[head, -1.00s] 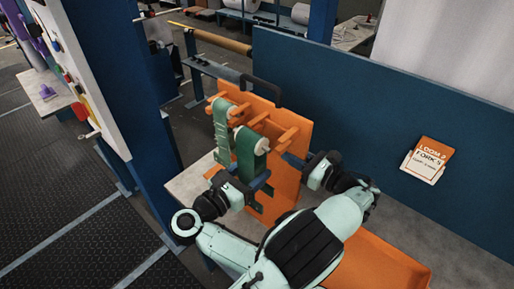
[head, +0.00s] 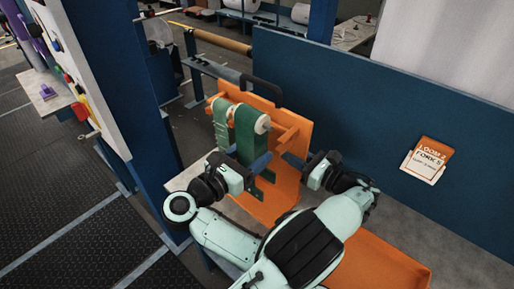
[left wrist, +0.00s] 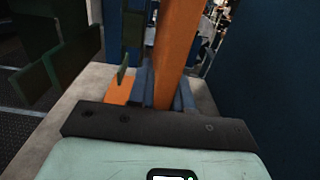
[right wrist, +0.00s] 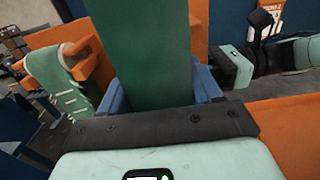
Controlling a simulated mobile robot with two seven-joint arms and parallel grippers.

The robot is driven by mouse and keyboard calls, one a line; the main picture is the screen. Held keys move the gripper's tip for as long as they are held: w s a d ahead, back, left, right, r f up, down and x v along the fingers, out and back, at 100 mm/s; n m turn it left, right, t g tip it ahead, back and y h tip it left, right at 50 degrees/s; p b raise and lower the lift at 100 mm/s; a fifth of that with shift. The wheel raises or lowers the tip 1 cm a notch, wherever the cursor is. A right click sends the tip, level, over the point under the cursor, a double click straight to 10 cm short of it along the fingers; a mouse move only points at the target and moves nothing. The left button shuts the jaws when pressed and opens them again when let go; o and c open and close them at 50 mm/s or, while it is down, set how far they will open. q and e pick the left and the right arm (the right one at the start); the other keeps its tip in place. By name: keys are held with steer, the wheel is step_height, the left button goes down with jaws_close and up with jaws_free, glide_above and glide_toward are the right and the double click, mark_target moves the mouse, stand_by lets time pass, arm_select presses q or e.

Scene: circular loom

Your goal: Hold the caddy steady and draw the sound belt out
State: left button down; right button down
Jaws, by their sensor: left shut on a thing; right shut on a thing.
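The orange caddy (head: 300,130) is an upright panel with a dark handle (head: 262,88) and orange pegs. My left gripper (head: 295,162) is shut on the panel's edge, which also stands between its fingers in the left wrist view (left wrist: 180,40). The plain dark green belt (head: 248,130), which looks like the sound one, hangs at a pale roller end. My right gripper (head: 259,168) is shut on its lower part; the belt fills the space between the blue fingers in the right wrist view (right wrist: 145,50). A second green belt (right wrist: 55,80) with pale marks hangs beside it.
A blue partition (head: 400,110) stands behind the caddy, with a loom card (head: 428,160) on it. An orange tray (head: 375,265) lies at the front right of the grey bench. A blue post (head: 100,80) stands at the left.

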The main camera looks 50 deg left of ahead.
stand_by(0.3)
arm_select(q)
steer(key=c, duration=1)
jaws_free()
steer(key=shift+o, duration=0.2)
steer(key=shift+d, duration=0.1)
steer(key=d, duration=0.7)
steer(key=shift+w+d, duration=0.15)
steer(key=shift+w, duration=0.25)
steer(key=shift+s, duration=0.1)
